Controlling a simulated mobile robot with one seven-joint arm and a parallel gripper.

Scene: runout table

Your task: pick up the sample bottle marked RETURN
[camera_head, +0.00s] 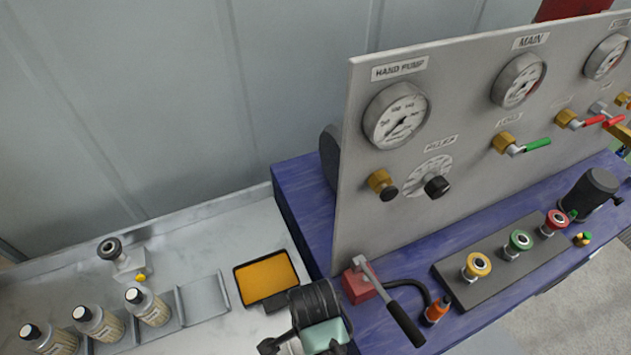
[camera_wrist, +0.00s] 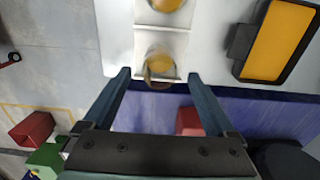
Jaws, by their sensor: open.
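Three sample bottles with black caps and cream labels stand upright in a row at the lower left of the head view: a left one (camera_head: 50,341), a middle one (camera_head: 100,323) and a right one (camera_head: 149,307). Their labels are too small to read, so I cannot tell which is marked RETURN. My gripper (camera_wrist: 158,77) is open and empty in the wrist view. Between and beyond its fingertips are two round amber things, a nearer one (camera_wrist: 160,63) and a farther one (camera_wrist: 165,4), on a pale surface. I cannot tell what they are.
The bottles stand in a grey rack (camera_head: 204,297) with an empty slot at its right. A black-rimmed orange tray (camera_head: 267,277) lies right of it, also in the wrist view (camera_wrist: 277,40). A blue bench (camera_head: 300,215) with a gauge panel (camera_head: 470,130) and a black-handled lever (camera_head: 404,322) stands right.

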